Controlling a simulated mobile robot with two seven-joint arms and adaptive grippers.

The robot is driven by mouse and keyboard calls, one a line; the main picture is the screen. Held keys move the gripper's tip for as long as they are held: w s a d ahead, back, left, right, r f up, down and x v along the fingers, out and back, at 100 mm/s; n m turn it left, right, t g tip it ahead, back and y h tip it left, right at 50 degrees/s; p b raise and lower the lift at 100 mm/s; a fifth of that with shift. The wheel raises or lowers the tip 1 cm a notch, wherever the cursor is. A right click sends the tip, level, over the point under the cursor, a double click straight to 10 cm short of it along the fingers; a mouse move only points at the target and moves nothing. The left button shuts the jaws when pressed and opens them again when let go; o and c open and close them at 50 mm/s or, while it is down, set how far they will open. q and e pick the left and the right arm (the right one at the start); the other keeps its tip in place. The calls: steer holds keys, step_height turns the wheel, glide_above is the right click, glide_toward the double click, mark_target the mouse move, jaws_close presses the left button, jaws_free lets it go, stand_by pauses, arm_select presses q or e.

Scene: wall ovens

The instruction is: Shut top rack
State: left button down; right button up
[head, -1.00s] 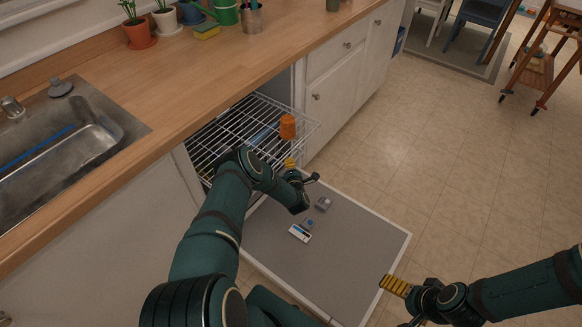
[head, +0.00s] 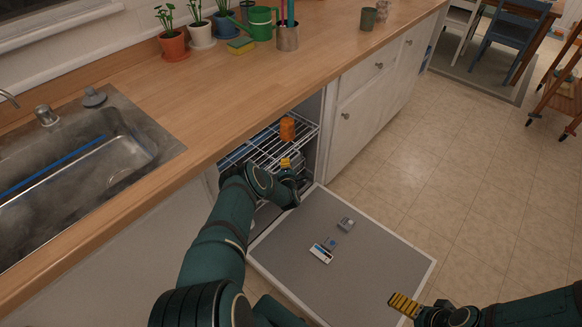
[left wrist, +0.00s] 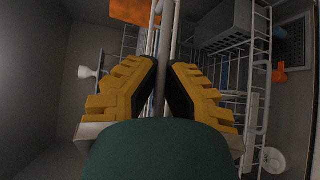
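The white wire top rack (head: 262,150) of the dishwasher is partly under the counter, its front still sticking out past the counter edge. An orange cup (head: 287,129) stands on it. My left gripper (head: 287,165) is at the rack's front; my forearm hides part of the rack. In the left wrist view, the yellow fingers (left wrist: 162,72) lie close on both sides of a rack wire (left wrist: 161,85), shut on it.
The open dishwasher door (head: 345,260) lies flat below the rack. The wooden counter (head: 200,95) overhangs it, with a sink (head: 90,165) at left and potted plants behind. White cabinets (head: 365,125) stand right of the opening. The tiled floor (head: 470,160) is clear.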

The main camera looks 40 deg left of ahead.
mark_target(273, 160)
arm_select(q)
steer(key=a, duration=0.6)
steer(key=shift+w+a+b, duration=0.3)
steer(key=shift+w+b, duration=0.05)
steer(key=shift+b, duration=0.05)
steer(key=shift+a+r, duration=0.1)
steer(key=shift+a, duration=0.35)
arm_select(e)
steer(key=shift+w+a+f, duration=0.25)
steer(key=shift+w+f, duration=0.15)
steer(key=shift+f, duration=0.15)
arm_select(q)
steer(key=shift+a, duration=0.1)
steer(key=c, duration=1.1)
jaws_free()
steer(key=shift+o, duration=0.2)
arm_select(e)
steer(key=shift+a, duration=0.1)
